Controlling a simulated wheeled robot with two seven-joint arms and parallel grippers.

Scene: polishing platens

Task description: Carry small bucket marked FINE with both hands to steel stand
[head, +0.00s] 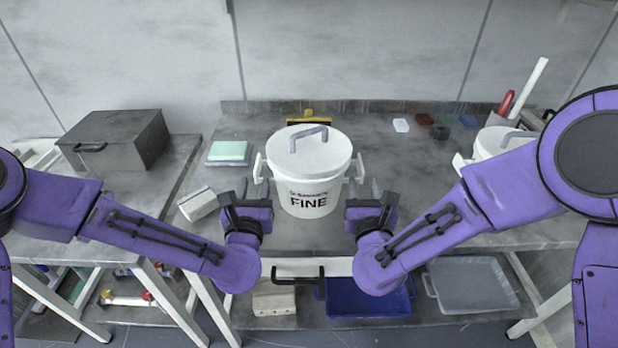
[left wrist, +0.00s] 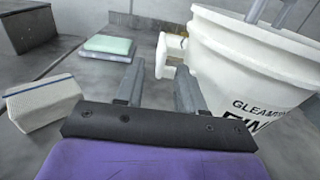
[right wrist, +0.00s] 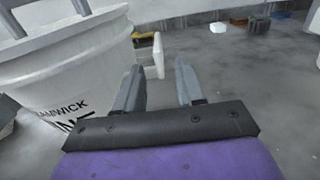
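The white bucket marked FINE (head: 308,178) stands upright on the grey bench, with a lid, a grey top handle and a white side handle on each side. It fills the right of the left wrist view (left wrist: 245,75) and the left of the right wrist view (right wrist: 75,75). My left gripper (head: 250,188) is open and empty at the bucket's left, with the left side handle (left wrist: 170,52) just beyond its fingers. My right gripper (head: 368,188) is open at the bucket's right, with the right side handle (right wrist: 158,55) beyond and between its fingers. I cannot identify the steel stand for certain.
A grey metal box (head: 117,140) sits on a separate grey table at left. Green pads (head: 229,152) and a pale block (head: 198,204) lie left of the bucket. A second white bucket (head: 497,143) stands at right. The bench between the buckets is mostly clear.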

